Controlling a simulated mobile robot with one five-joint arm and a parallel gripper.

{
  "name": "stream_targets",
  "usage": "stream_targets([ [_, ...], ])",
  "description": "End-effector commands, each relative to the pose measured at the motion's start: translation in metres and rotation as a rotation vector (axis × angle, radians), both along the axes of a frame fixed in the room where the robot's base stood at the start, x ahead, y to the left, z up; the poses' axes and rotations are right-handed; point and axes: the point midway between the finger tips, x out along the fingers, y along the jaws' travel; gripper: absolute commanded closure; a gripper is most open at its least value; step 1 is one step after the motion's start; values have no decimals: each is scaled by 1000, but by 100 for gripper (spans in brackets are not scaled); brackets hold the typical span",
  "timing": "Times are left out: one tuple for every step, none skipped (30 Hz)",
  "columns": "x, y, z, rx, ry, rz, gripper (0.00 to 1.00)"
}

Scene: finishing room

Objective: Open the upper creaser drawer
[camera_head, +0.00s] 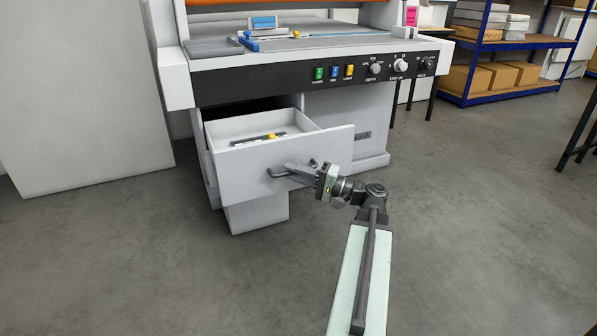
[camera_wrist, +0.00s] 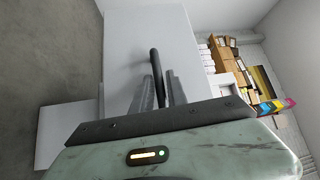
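The upper creaser drawer (camera_head: 245,170) is pulled well out from the white machine. Its top is open, and a dark item with a yellow knob (camera_head: 270,137) lies inside. The dark drawer handle (camera_head: 277,172) is on the drawer's front; in the wrist view the handle (camera_wrist: 153,60) runs in between the two fingers. My gripper (camera_head: 296,173) is at the drawer front, its fingers close together on either side of the handle. In the wrist view, my gripper (camera_wrist: 160,88) points at the white drawer front (camera_wrist: 122,50).
A white box-like part (camera_head: 258,213) sticks out below the drawer. The control panel (camera_head: 330,75) with switches and knobs is above. A white cabinet (camera_head: 80,95) stands at left, and a blue shelf (camera_head: 520,45) with boxes at back right. The floor (camera_head: 480,230) at right is clear.

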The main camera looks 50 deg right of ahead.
Motion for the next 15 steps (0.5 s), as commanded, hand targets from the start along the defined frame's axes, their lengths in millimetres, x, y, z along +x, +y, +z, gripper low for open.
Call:
stream_targets([
  [0,0,0,0,0,-2,79],
  [0,-1,0,1,0,-3,79],
  [-1,-2,0,0,1,-4,79],
  [-1,-2,0,0,0,-5,79],
  [-1,-2,0,0,0,-6,79],
  [-1,-3,0,0,0,-7,79],
  [-1,-3,0,0,0,-8,79],
  [-1,-3,0,0,0,-8,79],
  [-3,-4,-1,0,0,-9,79],
  [-5,-6,-1,0,0,-10,79],
  [-9,-7,-2,0,0,-10,79],
  [-14,-10,-3,0,1,-11,79],
  [-19,-12,-4,0,1,-11,79],
  [-25,-14,-5,0,0,-12,79],
  [-33,-18,-6,0,1,-11,79],
])
